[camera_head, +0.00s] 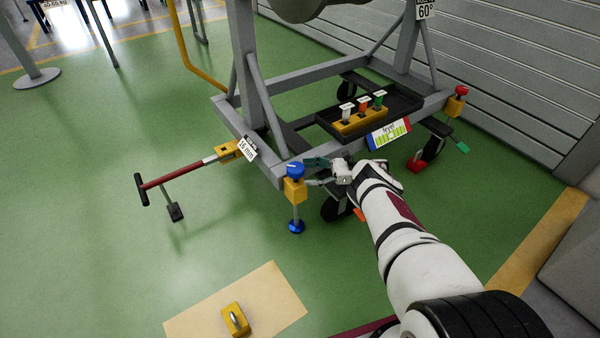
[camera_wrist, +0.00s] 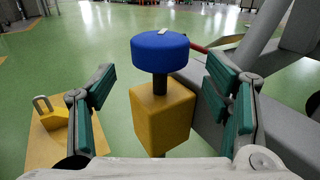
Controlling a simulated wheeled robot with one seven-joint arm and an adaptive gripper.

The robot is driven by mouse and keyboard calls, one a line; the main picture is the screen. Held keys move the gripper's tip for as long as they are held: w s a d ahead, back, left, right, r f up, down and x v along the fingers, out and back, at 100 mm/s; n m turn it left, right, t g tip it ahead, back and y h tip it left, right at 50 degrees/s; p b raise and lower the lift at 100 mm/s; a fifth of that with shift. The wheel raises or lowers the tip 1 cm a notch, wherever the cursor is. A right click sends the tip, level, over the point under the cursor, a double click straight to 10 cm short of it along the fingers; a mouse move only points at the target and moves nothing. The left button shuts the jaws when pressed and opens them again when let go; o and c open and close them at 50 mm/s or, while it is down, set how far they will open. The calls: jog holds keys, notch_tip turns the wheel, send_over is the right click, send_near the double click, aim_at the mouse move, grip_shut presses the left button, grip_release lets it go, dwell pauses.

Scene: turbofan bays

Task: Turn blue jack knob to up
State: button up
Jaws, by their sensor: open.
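The blue jack knob (camera_head: 295,169) sits on top of a yellow block (camera_head: 294,190) at the front corner of the grey stand, with a blue foot (camera_head: 296,227) below on the floor. In the wrist view the knob (camera_wrist: 160,50) is a round blue disc with a small white mark on top, on a dark stem above the yellow block (camera_wrist: 163,115). My gripper (camera_head: 311,172) is open beside the knob, to its right in the head view. In the wrist view its green-padded fingers (camera_wrist: 165,103) stand left and right of the block, apart from it, with the knob ahead between them.
A red knob (camera_head: 462,90) is on the stand's far right corner. A tow bar with a red section (camera_head: 180,174) sticks out left. A black tray (camera_head: 405,103) and a level plate (camera_head: 388,134) are on the frame. A yellow padlock-like block (camera_head: 236,319) lies on a tan mat (camera_head: 285,290).

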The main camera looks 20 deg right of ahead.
jog(key=shift+v, duration=1.55)
